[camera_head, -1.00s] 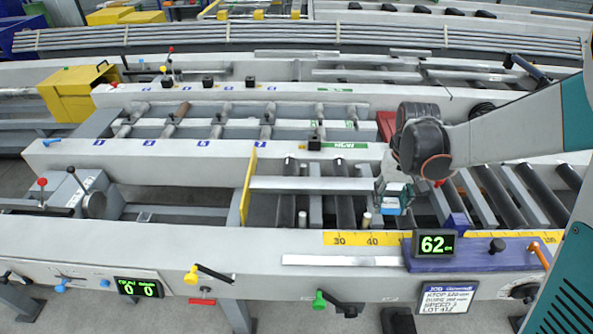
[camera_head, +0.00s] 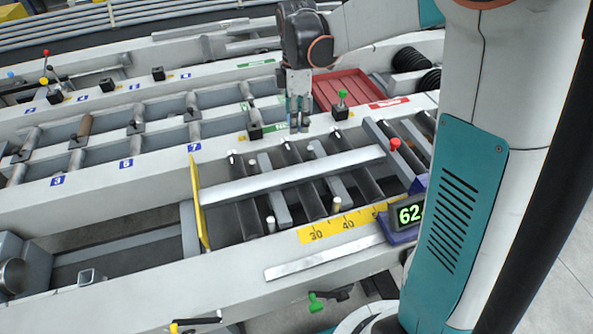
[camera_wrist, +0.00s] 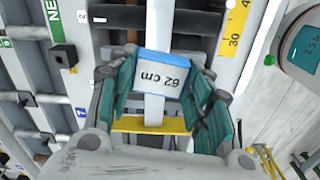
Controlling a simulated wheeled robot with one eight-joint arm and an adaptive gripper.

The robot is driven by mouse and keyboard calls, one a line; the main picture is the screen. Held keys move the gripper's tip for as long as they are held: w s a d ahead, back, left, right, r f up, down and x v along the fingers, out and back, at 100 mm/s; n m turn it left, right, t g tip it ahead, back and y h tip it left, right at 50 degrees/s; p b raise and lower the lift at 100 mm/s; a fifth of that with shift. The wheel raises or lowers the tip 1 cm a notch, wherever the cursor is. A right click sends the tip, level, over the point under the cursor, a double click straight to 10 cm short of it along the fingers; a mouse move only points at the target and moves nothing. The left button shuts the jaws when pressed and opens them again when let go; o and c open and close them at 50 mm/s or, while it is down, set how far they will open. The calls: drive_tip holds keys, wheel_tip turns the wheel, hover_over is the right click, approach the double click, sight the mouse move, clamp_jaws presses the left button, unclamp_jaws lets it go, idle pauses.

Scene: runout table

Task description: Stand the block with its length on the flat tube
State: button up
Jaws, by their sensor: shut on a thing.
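The block (camera_wrist: 160,75) is white with a blue edge and carries the print "62 cm", upside down in the wrist view. My gripper (camera_wrist: 158,92) is shut on it, with teal fingers on both sides. The flat tube (camera_wrist: 160,25) is a long pale bar passing behind the block in the wrist view. In the head view the flat tube (camera_head: 290,178) lies over dark rollers, with its left end at the yellow stop plate. My gripper (camera_head: 297,110) appears above and behind the tube there. The block is hard to make out in the head view.
The yellow stop plate (camera_head: 200,205) stands upright. A yellow scale (camera_head: 345,223) and a display reading 62 (camera_head: 408,213) are in front.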

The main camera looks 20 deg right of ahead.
sight(297, 171)
drive_tip(key=shift+w+r+n, duration=0.15)
drive_tip(key=shift+r+n, duration=0.25)
drive_tip(key=shift+n, duration=0.4)
drive_tip(key=shift+f, duration=0.35)
wheel_tip(297, 171, down, 19)
drive_tip(key=b, duration=0.6)
drive_tip(key=shift+f, duration=0.15)
drive_tip(key=shift+b, duration=0.3)
drive_tip(key=o, duration=0.6)
drive_tip(key=shift+f, duration=0.15)
drive_tip(key=o, duration=0.4)
